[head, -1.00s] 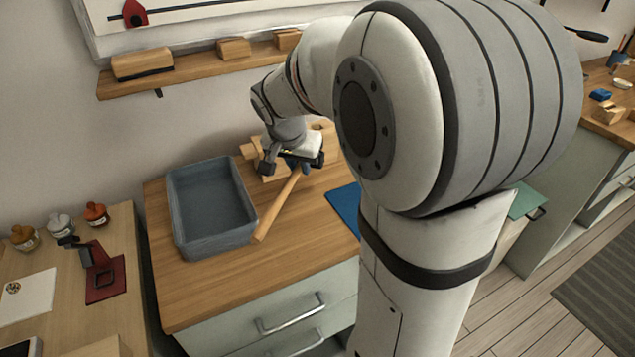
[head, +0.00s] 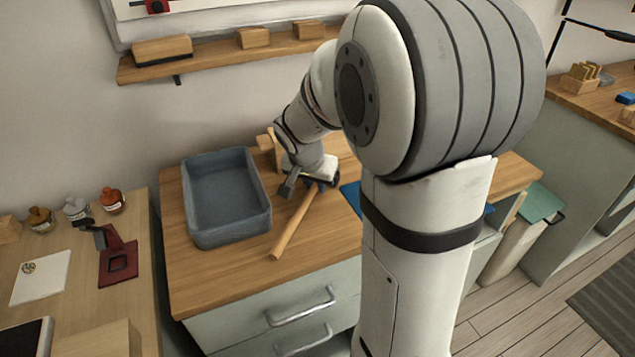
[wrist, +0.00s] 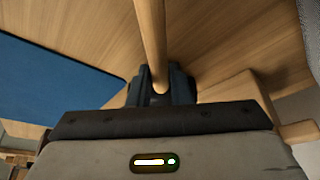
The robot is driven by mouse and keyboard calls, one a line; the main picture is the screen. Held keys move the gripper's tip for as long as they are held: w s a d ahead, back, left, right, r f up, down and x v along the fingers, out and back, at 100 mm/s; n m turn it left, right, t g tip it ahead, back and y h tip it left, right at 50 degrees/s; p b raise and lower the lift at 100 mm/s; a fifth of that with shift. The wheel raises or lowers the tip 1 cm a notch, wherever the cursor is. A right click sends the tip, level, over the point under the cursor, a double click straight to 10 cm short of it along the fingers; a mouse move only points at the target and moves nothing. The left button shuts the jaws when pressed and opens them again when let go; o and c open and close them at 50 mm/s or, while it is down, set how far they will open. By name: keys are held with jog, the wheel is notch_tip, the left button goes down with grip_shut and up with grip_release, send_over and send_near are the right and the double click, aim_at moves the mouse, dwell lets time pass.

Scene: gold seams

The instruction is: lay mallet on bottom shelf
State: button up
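The mallet (head: 293,228) has a long pale wooden handle that slants down and left over the wooden counter.
A blue-grey tray (head: 222,238) stands on the counter left of the mallet. Wooden blocks (head: 268,145) sit behind my gripper, and a blue mat (head: 351,196) lies to its right. The wall shelf carries several wooden blocks. The counter's front left is clear.

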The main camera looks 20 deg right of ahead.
aim_at(308, 198)
jog(key=o, duration=0.4)
jog(key=shift+r, duration=0.1)
jog(key=shift+r+p, duration=0.25)
jog(key=shift+p, duration=0.05)
jog(key=p+v, duration=0.1)
jog(key=v, duration=1)
jog(key=s+a+f+n+y, duration=0.1)
jog(key=s+n, duration=0.3)
jog(key=s, duration=0.4)
jog(key=s+a+f+n+g+y, duration=0.1)
jog(key=s+a+f+n, duration=0.2)
jog(key=s, duration=0.4)
jog(key=shift+s+a+f+n+y, duration=0.3)
jog(key=shift+s+a+n+y, duration=0.1)
jog(key=shift+n, duration=0.2)
jog(key=shift+s+f, duration=0.2)
jog(key=shift+s, duration=0.15)
jog(key=shift+c, duration=0.2)
